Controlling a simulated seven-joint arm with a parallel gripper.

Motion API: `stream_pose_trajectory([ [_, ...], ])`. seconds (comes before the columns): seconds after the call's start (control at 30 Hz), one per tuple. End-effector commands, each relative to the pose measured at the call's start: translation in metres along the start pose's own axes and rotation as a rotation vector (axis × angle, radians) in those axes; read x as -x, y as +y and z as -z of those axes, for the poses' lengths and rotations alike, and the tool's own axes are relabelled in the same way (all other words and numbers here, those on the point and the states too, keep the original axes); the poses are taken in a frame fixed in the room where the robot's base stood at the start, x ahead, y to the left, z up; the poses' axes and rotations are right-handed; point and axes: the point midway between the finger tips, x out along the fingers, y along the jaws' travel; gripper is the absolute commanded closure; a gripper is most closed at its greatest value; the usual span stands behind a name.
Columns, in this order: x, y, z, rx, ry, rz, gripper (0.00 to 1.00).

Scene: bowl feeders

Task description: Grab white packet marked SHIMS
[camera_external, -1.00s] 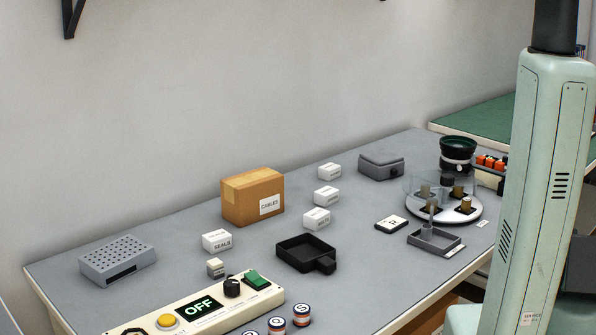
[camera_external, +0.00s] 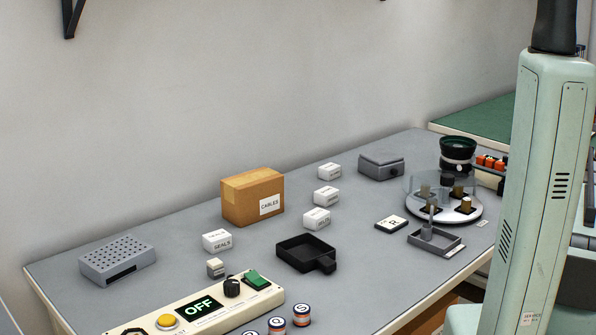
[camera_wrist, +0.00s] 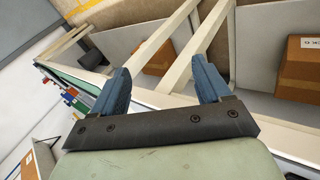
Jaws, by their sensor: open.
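Several small white packets stand on the grey bench in the external view. One packet marked SEALS (camera_external: 217,240) is in front of the cardboard box. Three more run in a row to the right of the box: a near packet (camera_external: 317,218), a middle packet (camera_external: 326,196) and a far packet (camera_external: 329,171). Their print is too small to read, so I cannot tell which is SHIMS. My gripper (camera_wrist: 160,66) shows in the wrist view with its blue fingers apart and nothing between them. It points away from these packets, and none shows there.
The CABLES box (camera_external: 252,197), black tray (camera_external: 306,253), round glass-covered feeder (camera_external: 472,212) and OFF control panel (camera_external: 262,296) stand on the bench (camera_external: 150,265). Beyond my fingers, the wrist view shows pale rails and cardboard boxes (camera_wrist: 300,68).

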Motion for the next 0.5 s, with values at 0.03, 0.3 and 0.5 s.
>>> stream_pose_trajectory([
  [0.03, 0.011, 0.017, 0.018, 0.03, 0.012, -0.007, 0.23],
  [0.3, 0.085, 0.031, 0.144, 0.252, 0.072, 0.07, 0.23],
  [0.5, 0.137, -0.009, 0.237, 0.437, 0.118, 0.165, 0.23],
])
